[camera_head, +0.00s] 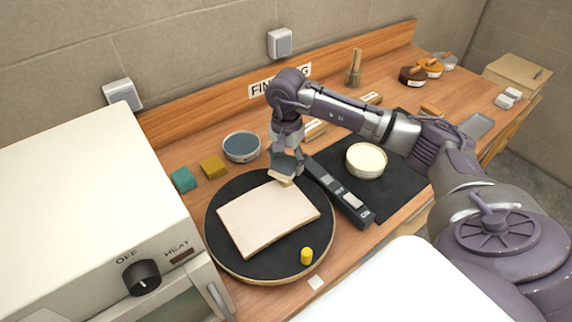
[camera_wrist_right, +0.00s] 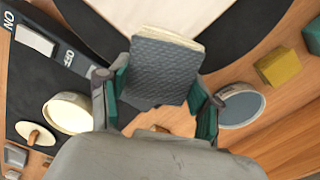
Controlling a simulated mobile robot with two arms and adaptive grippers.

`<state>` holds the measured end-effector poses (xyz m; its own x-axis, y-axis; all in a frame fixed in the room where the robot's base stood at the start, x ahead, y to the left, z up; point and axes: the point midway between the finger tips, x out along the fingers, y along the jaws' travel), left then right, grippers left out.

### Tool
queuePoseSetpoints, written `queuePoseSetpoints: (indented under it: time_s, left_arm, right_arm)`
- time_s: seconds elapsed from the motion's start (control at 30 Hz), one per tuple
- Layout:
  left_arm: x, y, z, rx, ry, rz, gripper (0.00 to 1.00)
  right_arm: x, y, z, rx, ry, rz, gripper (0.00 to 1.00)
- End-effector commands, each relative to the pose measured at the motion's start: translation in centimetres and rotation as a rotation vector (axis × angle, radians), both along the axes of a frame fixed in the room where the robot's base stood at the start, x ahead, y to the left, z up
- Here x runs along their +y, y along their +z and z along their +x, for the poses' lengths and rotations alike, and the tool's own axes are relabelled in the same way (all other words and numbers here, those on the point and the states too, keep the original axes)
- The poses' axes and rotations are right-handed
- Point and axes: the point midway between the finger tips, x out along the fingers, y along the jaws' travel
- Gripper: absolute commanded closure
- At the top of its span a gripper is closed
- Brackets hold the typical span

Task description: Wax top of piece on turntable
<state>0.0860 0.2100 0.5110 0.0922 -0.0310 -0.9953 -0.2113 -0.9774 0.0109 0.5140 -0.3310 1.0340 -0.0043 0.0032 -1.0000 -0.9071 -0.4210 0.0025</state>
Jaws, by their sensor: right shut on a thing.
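The piece, a pale rectangular board (camera_head: 268,216), lies flat on the black round turntable (camera_head: 226,197). It also shows at the top of the right wrist view (camera_wrist_right: 150,10). My right gripper (camera_head: 287,163) is shut on a grey pad with a cream underside (camera_wrist_right: 165,68), gripping it by its sides. In the head view the pad (camera_head: 283,170) is at the board's far edge; whether it touches the board I cannot tell. A bowl of cream-coloured wax (camera_head: 366,158) stands on a dark mat to the right. My left gripper is not in view.
A dark switch box (camera_head: 337,190) lies between turntable and mat (camera_head: 400,182). A yellow peg (camera_head: 307,256) stands on the turntable's front. A blue-grey bowl (camera_head: 241,146), a yellow block (camera_head: 212,166) and a teal block (camera_head: 183,179) stand behind it. A white oven (camera_head: 80,190) blocks the left.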

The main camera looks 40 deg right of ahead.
Motion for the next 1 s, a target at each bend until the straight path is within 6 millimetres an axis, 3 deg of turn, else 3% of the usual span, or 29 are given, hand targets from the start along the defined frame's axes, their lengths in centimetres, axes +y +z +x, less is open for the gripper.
queuePoseSetpoints:
  time_s: [0.33, 0.7, 1.0]
  left_arm:
    - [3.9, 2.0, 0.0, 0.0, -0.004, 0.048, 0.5]
    - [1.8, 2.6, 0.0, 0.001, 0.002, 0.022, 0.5]
    - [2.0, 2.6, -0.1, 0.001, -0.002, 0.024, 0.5]
  right_arm:
    - [-0.2, 3.5, -0.2, -0.001, -0.012, -0.001, 0.64]
    - [-0.2, 5.0, -0.4, -0.001, -0.018, 0.0, 0.64]
    - [-0.2, 5.0, -0.4, -0.001, -0.018, 0.0, 0.64]
